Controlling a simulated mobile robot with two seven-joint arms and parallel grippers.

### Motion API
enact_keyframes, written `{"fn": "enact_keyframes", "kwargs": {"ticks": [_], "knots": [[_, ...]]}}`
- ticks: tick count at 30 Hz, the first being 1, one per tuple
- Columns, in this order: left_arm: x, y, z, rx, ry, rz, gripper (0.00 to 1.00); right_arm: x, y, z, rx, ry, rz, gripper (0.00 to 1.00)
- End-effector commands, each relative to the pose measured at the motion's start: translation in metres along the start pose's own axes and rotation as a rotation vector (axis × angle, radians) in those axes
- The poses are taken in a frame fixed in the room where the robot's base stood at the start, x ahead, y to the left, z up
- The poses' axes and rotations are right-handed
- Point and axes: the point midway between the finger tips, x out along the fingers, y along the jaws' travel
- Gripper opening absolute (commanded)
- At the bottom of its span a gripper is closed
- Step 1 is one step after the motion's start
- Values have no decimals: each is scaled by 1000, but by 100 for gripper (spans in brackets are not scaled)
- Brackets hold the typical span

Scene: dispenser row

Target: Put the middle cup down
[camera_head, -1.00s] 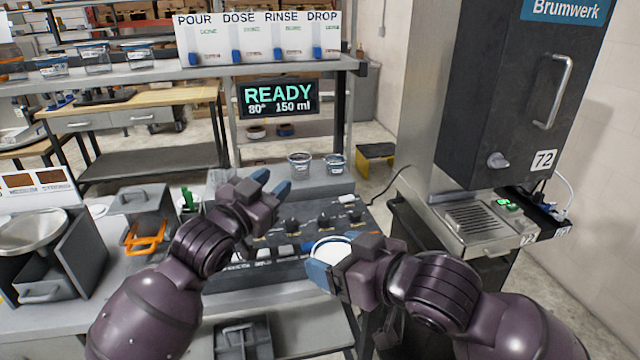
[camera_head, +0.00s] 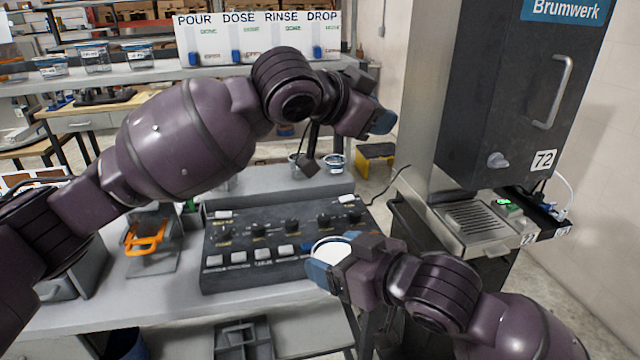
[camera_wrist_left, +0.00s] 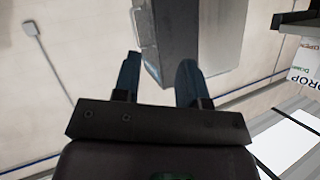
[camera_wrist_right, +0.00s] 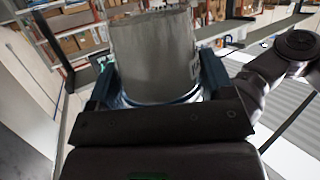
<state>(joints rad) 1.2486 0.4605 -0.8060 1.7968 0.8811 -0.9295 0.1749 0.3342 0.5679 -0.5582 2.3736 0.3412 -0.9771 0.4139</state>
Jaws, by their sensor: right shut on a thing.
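My right gripper (camera_head: 325,270) is shut on a cup (camera_head: 332,249) with a white top, held above the front right part of the dark control panel. In the right wrist view the cup (camera_wrist_right: 155,55) stands as a grey cylinder between the two blue fingers. Two small clear cups stand behind the panel; the right one (camera_head: 336,162) shows well, and the left one (camera_head: 295,162) is partly covered by my left arm. My left gripper (camera_head: 383,122) is raised near the tall machine. In the left wrist view its fingers (camera_wrist_left: 157,78) are apart with nothing gripped.
The control panel (camera_head: 280,240) has knobs and buttons. A dispenser machine (camera_head: 500,110) with a drip grate (camera_head: 475,218) stands at the right.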

Motion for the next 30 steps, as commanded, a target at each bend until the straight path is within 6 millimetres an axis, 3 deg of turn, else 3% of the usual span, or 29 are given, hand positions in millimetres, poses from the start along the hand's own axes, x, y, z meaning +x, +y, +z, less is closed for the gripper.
{"fn": "enact_keyframes", "kwargs": {"ticks": [3, 8, 15, 18, 24, 30], "knots": [[-2, 7, -6, -8, -133, 37, 39, 0, 0, 0, 0, 1, 0, 46], [-11, 17, 8, -72, -383, 87, 39, 0, 0, 0, 0, 1, 0, 46], [-37, 35, 75, -278, -821, 181, 39, 0, 0, 0, 0, 1, 0, 46], [-51, 45, 92, -350, -972, 223, 39, 0, 0, 0, 0, 1, 0, 46], [-74, 53, 101, -419, -1138, 248, 39, 0, 0, 0, 0, 1, 0, 46], [-76, 54, 109, -439, -1170, 223, 39, 0, 0, 0, 0, 1, 0, 46]]}}
